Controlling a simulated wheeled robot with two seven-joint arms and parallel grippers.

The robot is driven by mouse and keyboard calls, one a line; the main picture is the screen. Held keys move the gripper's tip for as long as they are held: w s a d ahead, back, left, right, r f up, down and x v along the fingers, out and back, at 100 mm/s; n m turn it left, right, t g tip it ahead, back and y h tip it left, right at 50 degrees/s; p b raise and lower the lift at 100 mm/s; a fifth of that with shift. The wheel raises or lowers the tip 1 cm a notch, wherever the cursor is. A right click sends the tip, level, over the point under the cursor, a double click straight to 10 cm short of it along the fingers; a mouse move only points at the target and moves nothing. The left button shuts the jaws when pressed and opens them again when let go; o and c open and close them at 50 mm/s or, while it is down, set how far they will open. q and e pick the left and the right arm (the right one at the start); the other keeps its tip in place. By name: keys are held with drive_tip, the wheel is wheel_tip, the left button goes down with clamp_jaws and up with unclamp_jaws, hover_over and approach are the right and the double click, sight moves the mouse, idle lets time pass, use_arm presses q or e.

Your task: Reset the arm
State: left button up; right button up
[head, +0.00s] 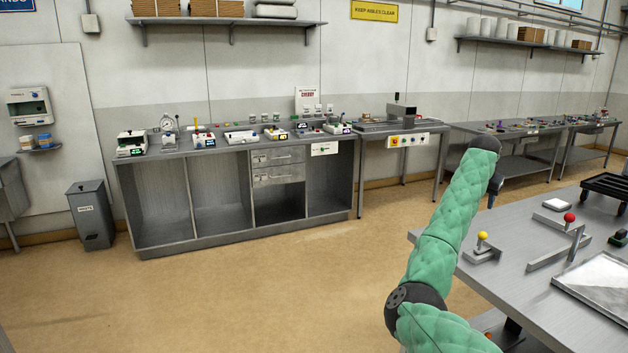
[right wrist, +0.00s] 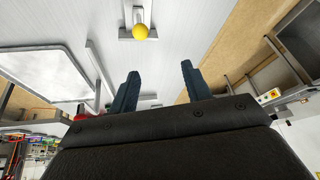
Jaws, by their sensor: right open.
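My right arm, in a green padded sleeve, reaches up in the head view, with my right gripper (head: 492,190) at its far end, small and partly hidden behind the sleeve. In the right wrist view, the two dark fingers of the gripper (right wrist: 160,88) stand well apart with nothing between them. The gripper is beside the steel table (head: 535,300), apart from the yellow-knobbed lever (head: 482,237). This lever's yellow knob (right wrist: 139,32) shows beyond the fingertips in the wrist view. My left gripper is not in view.
A long bench (head: 225,148) with several instruments runs along the back wall. A grey bin (head: 91,214) stands at left. The middle floor is clear.

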drive_tip(key=s+a+r+t, duration=0.1)
drive_tip(key=s+r+t, duration=0.3)
drive_tip(key=r, duration=0.9)
drive_tip(key=s+a+f+n+t, duration=0.3)
drive_tip(key=s+a+n, duration=0.1)
drive_tip(key=s+a, duration=0.45)
drive_tip(key=s+a+f+n+g+y, duration=0.1)
drive_tip(key=s+a+f+n, duration=0.1)
drive_tip(key=s+a+f, duration=0.7)
drive_tip(key=s+a+f+n+y, duration=0.2)
drive_tip(key=s+a+f, duration=0.4)
drive_tip(key=f, duration=0.5)
drive_tip(key=s+a+f+n+g+y, duration=0.1)
drive_tip(key=s+a+f+n, duration=0.1)
drive_tip(key=s+a+f, duration=0.7)
drive_tip(key=s+a+f+g, duration=0.1)
drive_tip(key=s+f+g, duration=0.2)
drive_tip(key=s+f, duration=1)
drive_tip(key=s+a+f+n+g, duration=0.1)
drive_tip(key=s+f+g, duration=0.3)
drive_tip(key=s+f, duration=0.9)
drive_tip(key=s+a, duration=0.1)
drive_tip(key=s, duration=0.5)
drive_tip(key=shift+f+n+g+y, duration=0.3)
